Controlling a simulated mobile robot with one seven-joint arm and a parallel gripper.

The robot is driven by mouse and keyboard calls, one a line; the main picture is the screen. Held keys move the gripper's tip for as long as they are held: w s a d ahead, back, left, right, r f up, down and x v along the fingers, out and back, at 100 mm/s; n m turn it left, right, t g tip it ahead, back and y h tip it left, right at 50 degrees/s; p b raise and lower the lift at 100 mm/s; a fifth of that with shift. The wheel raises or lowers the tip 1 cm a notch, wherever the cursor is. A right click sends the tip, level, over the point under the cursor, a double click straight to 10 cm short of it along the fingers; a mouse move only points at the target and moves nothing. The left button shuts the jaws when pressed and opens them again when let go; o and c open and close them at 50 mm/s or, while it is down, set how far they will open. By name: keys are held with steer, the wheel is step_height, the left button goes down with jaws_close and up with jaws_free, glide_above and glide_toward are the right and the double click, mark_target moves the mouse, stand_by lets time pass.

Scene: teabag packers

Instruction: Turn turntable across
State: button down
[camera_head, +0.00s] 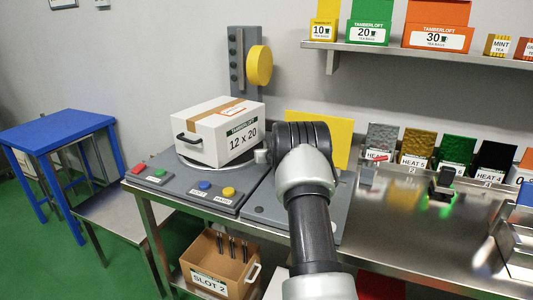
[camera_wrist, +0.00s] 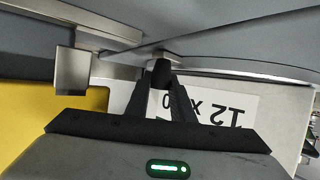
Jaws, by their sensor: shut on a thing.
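The turntable (camera_head: 205,168) is a round pale disc on the grey packing station, mostly hidden under a white carton (camera_head: 222,134) labelled 12 x 20. The carton has brown tape and a black side handle. My gripper reaches to the carton's right side; its fingers are hidden behind my arm in the head view. The carton's label (camera_wrist: 215,107) shows upside down there, behind the fingers.
A silver block (camera_wrist: 73,70) hangs just left of the fingers in the wrist view. A yellow panel (camera_head: 318,128) stands behind my wrist. A blue table (camera_head: 58,128) stands at left. Heat swatches (camera_head: 418,147) are at right.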

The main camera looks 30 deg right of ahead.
steer(key=shift+d+f, duration=0.1)
stand_by(0.3)
steer(key=c, duration=1.5)
jaws_free()
steer(key=shift+c, duration=0.2)
steer(key=v, duration=1.7)
steer(key=shift+s+r, duration=0.15)
steer(key=shift+r, duration=0.05)
